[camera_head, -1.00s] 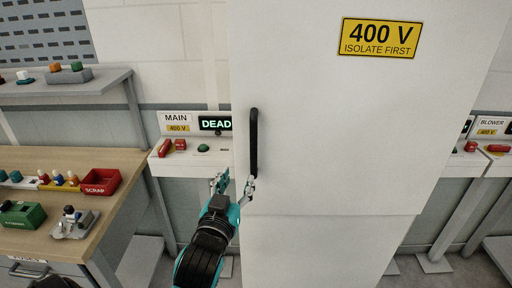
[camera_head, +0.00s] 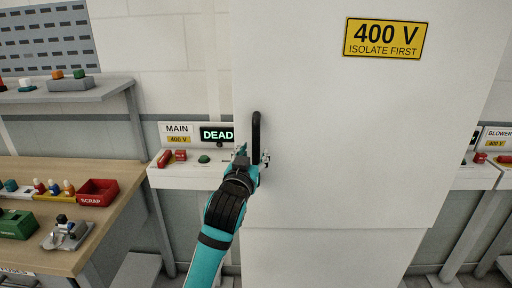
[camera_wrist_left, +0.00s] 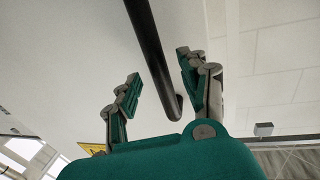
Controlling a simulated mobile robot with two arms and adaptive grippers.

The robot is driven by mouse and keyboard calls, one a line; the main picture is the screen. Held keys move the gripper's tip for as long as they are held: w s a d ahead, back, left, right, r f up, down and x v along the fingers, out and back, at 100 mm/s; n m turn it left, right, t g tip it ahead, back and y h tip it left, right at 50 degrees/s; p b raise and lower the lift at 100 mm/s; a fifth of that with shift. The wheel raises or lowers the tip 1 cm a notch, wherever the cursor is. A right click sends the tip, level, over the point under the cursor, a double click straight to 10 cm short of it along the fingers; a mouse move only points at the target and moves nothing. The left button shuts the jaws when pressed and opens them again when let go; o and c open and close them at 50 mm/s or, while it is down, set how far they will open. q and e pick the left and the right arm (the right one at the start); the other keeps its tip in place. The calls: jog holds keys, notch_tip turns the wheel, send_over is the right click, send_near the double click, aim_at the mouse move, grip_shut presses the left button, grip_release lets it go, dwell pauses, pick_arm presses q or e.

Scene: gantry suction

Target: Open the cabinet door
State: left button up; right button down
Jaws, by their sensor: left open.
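The white cabinet door (camera_head: 340,130) fills the middle of the head view and looks shut. It carries a yellow "400 V ISOLATE FIRST" sign (camera_head: 385,38). Its black vertical bar handle (camera_head: 256,130) is near the door's left edge. My left gripper (camera_head: 252,157) is at the lower part of the handle. In the left wrist view the handle (camera_wrist_left: 152,50) runs between the two open fingers of my left gripper (camera_wrist_left: 160,90), with a gap visible on each side. My right gripper is not in view.
Left of the cabinet is a MAIN 400 V panel (camera_head: 190,172) with a lit "DEAD" display (camera_head: 216,134). A wooden bench (camera_head: 110,165) at left holds a red scrap bin (camera_head: 97,192) and a green box (camera_head: 18,223). A BLOWER panel (camera_head: 490,160) is at right.

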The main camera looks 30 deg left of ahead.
aim_at(256, 152)
pick_arm(q)
jog(key=shift+x, duration=1.5)
grip_shut()
jog(key=shift+w, duration=0.1)
